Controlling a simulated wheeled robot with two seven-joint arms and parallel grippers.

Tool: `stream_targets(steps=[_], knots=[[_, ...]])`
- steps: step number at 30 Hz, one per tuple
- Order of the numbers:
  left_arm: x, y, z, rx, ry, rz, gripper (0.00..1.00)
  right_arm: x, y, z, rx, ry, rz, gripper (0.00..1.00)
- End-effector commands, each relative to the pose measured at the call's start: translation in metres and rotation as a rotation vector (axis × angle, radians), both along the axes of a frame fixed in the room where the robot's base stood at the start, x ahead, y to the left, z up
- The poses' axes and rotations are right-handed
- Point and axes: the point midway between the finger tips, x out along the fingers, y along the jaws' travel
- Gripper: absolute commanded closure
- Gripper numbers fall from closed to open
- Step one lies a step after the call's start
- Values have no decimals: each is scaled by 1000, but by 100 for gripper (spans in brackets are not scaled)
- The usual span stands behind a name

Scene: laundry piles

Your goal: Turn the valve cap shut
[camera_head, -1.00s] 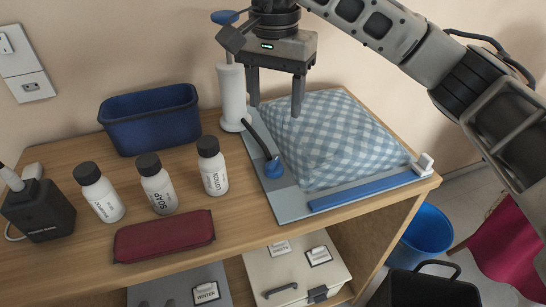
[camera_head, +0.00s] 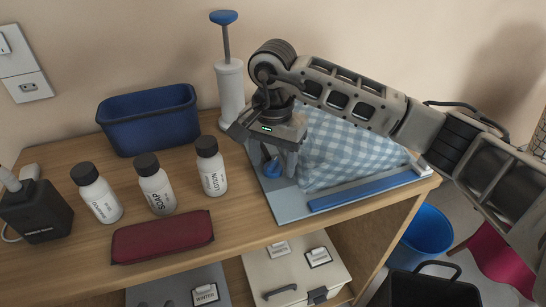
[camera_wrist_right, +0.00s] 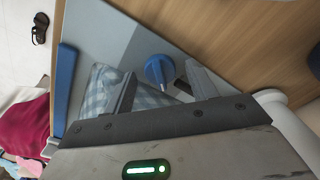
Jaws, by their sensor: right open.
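The blue valve cap (camera_head: 272,168) sits at the near-left corner of the blue checked bag (camera_head: 345,150). It also shows in the right wrist view (camera_wrist_right: 158,70), with a small lever-like tab. My right gripper (camera_head: 271,163) is open just above it, pointing down, one finger on each side. In the wrist view the cap lies between the fingertips (camera_wrist_right: 160,76), nearer the right one; I cannot tell whether they touch it. The bag lies on a grey board (camera_head: 287,208); my arm hides its back-left part. My left gripper is not in view.
A white pump (camera_head: 231,90) with a raised blue handle stands behind the gripper. A blue bin (camera_head: 150,120), several white bottles (camera_head: 157,190) and a red case (camera_head: 162,237) are to the left. A blue strip (camera_head: 365,190) edges the board.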

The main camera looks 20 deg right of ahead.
Motion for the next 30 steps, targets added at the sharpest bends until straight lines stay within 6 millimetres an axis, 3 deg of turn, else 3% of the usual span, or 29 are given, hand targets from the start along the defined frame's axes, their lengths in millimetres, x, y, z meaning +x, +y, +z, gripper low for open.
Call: stream_targets(steps=[3, 8, 15, 24, 25, 27, 30], knots=[[0, 0, -1, 1, 3, 0, 64, 0, 0, 0, 1, 1, 0, 46], [-1, 0, -3, 2, 7, -1, 64, 0, 0, 0, 0, 0, 0, 88], [-1, 0, -16, 4, 3, -1, 64, 1, 0, -3, -1, -3, 91, 88], [0, 0, -5, 3, -16, -3, 64, 0, 0, 1, 0, 0, 133, 88], [0, 0, -5, 3, -16, -3, 64, 0, 0, 1, 0, 0, 133, 62], [0, 0, -5, 3, -15, -4, 64, 0, 0, 1, 0, 0, 133, 43], [0, 0, -6, 3, -14, -4, 64, 0, 0, 1, 0, 0, 132, 43]])
